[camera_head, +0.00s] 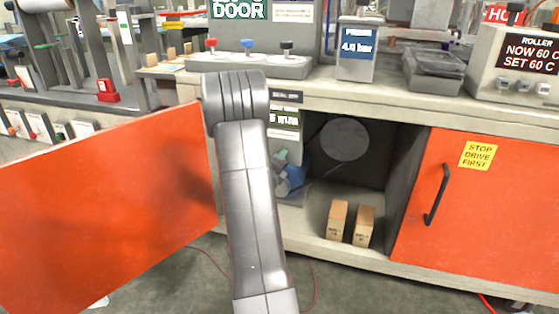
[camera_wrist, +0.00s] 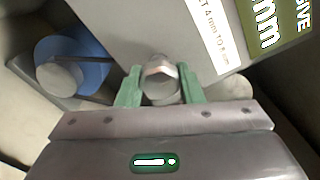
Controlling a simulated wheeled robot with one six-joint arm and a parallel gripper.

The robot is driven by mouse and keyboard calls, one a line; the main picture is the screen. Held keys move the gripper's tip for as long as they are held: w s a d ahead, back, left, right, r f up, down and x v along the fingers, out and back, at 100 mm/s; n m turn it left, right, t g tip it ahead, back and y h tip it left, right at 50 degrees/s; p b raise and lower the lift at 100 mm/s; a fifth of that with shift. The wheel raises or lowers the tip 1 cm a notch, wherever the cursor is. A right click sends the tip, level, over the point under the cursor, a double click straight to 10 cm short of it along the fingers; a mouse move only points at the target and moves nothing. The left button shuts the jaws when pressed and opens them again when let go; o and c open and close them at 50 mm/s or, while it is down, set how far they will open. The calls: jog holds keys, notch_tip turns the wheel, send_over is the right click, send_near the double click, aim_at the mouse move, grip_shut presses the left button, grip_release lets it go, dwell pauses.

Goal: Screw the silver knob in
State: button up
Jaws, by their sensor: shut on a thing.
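The silver knob (camera_wrist: 160,86) is a shiny metal piece with a faceted head, in the middle of the wrist view. It sits against the lower edge of a grey panel (camera_wrist: 130,30) that bears white and green labels. The green fingers of my gripper (camera_wrist: 159,71) are on either side of the knob and shut on it. The knob's threaded part and how deep it sits are hidden. In the head view my arm reaches into the open cupboard, and the knob cannot be made out there.
A blue round part with a grey centre (camera_wrist: 57,78) is left of the knob. An open orange door (camera_head: 110,200) stands left of my arm; a shut orange door (camera_head: 490,220) is on the right. Two small boxes (camera_head: 350,222) stand on the cupboard floor (camera_head: 312,212).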

jog(key=shift+f, duration=0.1)
jog(key=o, duration=1)
jog(key=shift+c, duration=0.2)
jog(key=p+v, duration=0.2)
jog(key=v, duration=1.2)
jog(key=shift+w, duration=0.15)
jog(key=b+x, duration=0.2)
jog(key=x, duration=1.1)
jog(key=shift+w+d, duration=0.15)
jog(key=shift+w, duration=0.25)
jog(key=shift+s, duration=0.1)
